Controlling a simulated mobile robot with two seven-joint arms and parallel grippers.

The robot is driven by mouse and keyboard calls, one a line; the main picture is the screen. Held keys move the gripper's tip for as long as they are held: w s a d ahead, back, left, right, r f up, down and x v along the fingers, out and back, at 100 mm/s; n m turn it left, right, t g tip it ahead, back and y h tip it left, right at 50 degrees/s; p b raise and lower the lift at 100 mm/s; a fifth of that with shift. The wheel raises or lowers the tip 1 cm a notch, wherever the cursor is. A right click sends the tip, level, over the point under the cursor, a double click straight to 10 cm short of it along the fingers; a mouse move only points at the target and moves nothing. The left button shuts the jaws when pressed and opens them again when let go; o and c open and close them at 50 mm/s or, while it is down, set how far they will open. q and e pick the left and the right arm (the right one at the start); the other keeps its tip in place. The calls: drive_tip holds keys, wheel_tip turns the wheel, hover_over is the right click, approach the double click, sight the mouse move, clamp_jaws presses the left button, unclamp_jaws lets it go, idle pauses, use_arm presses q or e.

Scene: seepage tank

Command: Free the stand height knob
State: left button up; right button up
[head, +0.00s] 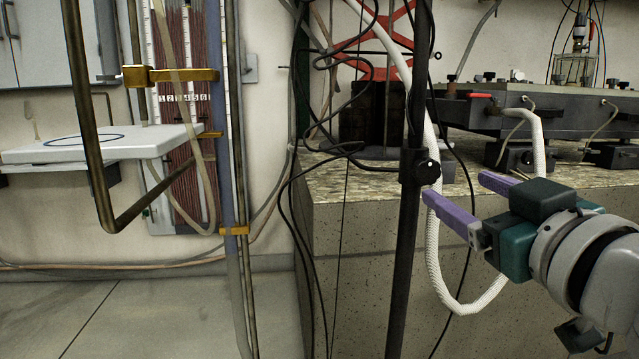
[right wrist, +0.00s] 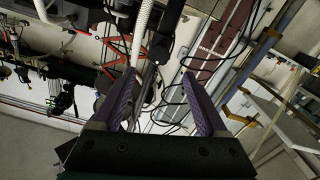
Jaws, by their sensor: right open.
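The stand height knob (head: 427,171) is a dark round knob on a black clamp around the upright black stand pole (head: 403,262). My right gripper (head: 457,187) is open, with two purple fingers, just right of the knob in the head view. The near fingertip looks close to the knob; I cannot tell whether it touches. In the right wrist view, the open gripper (right wrist: 158,73) has the pole (right wrist: 170,42) running between its fingers. The knob (right wrist: 157,63) shows small between the fingertips, with nothing gripped. My left gripper is not in view.
A white hose (head: 433,262) hangs behind the pole, beside my right gripper. Black cables (head: 292,190) hang left of the pole. A stone block (head: 345,235) stands behind. A white shelf (head: 110,143) and a brass-coloured bent pipe (head: 100,190) are at left. The floor at lower left is clear.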

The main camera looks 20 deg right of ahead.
sight(429, 171)
drive_tip(key=b+x, duration=0.1)
drive_tip(key=x, duration=0.7)
drive_tip(key=shift+w+d, duration=0.2)
drive_tip(key=shift+w, duration=0.15)
clamp_jaws()
